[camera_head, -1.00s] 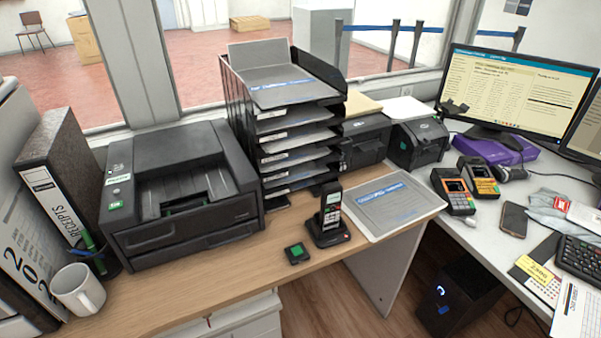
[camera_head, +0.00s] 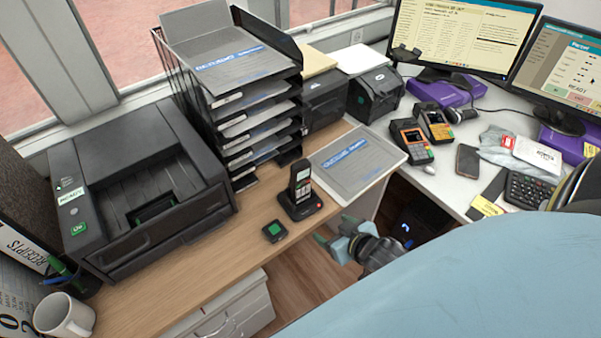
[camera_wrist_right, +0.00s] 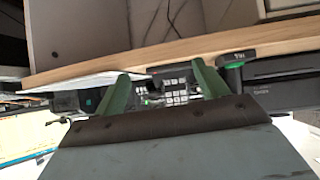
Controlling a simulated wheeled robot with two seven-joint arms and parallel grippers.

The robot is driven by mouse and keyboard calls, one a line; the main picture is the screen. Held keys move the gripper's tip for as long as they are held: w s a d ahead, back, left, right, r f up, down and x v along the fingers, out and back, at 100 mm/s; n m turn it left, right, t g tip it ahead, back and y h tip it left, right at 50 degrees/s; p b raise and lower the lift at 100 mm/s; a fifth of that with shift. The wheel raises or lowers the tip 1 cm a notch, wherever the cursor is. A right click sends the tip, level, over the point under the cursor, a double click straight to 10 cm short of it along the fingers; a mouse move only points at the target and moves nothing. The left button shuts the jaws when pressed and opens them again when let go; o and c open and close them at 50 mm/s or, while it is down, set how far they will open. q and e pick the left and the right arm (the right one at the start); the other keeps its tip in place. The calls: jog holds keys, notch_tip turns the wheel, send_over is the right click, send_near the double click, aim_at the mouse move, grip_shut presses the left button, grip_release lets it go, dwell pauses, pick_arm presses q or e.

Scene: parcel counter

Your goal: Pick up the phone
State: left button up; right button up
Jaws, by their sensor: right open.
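The black cordless phone (camera_head: 301,180) stands upright in its cradle (camera_head: 300,207) near the front edge of the wooden counter. My right gripper (camera_head: 335,231) is open and empty, just right of and in front of the cradle, apart from the phone. In the right wrist view, the two green fingers (camera_wrist_right: 160,88) are spread, and the phone's keypad (camera_wrist_right: 175,90) shows between them, beyond the tips. A dark smartphone (camera_head: 467,160) lies flat on the white desk at right. My left gripper is not in view.
A small black device with a green top (camera_head: 274,231) lies left of the cradle. A clipboard-like grey sheet (camera_head: 355,162) lies behind right. A black printer (camera_head: 140,190) and stacked trays (camera_head: 245,110) stand at left and behind. Card terminals (camera_head: 411,145) stand on the white desk.

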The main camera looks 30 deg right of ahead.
aim_at(303, 173)
notch_tip(303, 173, up, 14)
jog(key=w+t+p, duration=0.1)
jog(key=w+t, duration=0.2)
jog(key=x, duration=0.5)
jog(key=a+x, duration=0.1)
jog(key=x, duration=0.2)
jog(key=shift+a+r, duration=0.1)
jog(key=shift+r, duration=0.15)
jog(key=x, duration=0.3)
jog(key=b+x, duration=0.1)
jog(key=x, duration=0.1)
jog(key=shift+a+f, duration=0.1)
jog(key=shift+a, duration=0.2)
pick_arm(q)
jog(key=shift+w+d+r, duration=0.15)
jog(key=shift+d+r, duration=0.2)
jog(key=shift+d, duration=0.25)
pick_arm(e)
jog(key=c, duration=1.2)
